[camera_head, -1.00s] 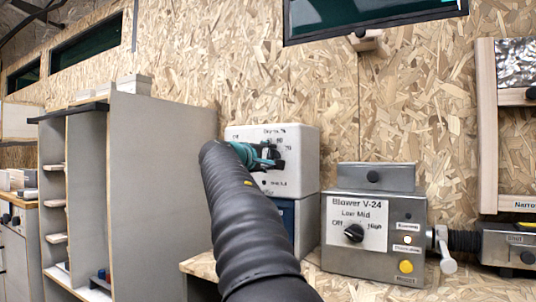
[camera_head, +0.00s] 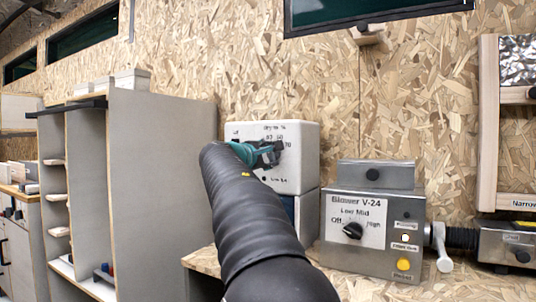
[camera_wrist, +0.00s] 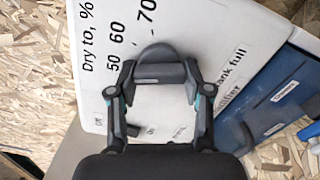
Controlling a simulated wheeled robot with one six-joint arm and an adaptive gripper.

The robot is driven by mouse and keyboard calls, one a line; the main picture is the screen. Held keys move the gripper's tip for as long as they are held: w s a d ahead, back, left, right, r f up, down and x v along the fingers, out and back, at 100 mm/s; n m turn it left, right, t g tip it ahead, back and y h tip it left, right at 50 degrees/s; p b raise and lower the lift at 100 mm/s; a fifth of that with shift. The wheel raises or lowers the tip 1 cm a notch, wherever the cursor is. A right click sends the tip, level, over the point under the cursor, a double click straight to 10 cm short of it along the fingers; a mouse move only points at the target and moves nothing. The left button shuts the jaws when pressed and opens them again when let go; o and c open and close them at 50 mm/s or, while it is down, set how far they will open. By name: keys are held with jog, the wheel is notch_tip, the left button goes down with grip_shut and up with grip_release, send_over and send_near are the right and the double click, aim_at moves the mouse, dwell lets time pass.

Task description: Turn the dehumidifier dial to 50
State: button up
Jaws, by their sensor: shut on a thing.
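The dehumidifier (camera_head: 303,150) is a white box against the chipboard wall, and its front face fills much of the wrist view (camera_wrist: 104,20). The dial (camera_wrist: 156,52) is a dark grey round knob with a raised bar. The printed scale "Dry to, %" shows 50, 60 and 70 above and left of it in the wrist view. My gripper (camera_wrist: 159,73) is shut on the dial, with one finger at each end of the bar. It also shows against the box front in the head view (camera_head: 268,153). The fingers hide part of the dial, and I cannot tell which number it points at.
The dehumidifier stands on a blue unit (camera_wrist: 275,107). A grey Blower V-24 box (camera_head: 375,252) with its own knob sits to the right on the chipboard bench (camera_head: 205,262). A tall grey cabinet (camera_head: 165,190) stands close on the left.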

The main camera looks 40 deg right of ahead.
jog(key=o, duration=1.2)
jog(key=shift+c, duration=0.2)
jog(key=shift+a, duration=0.1)
jog(key=v, duration=1.1)
jog(key=shift+s+a, duration=0.2)
jog(key=shift+a, duration=0.15)
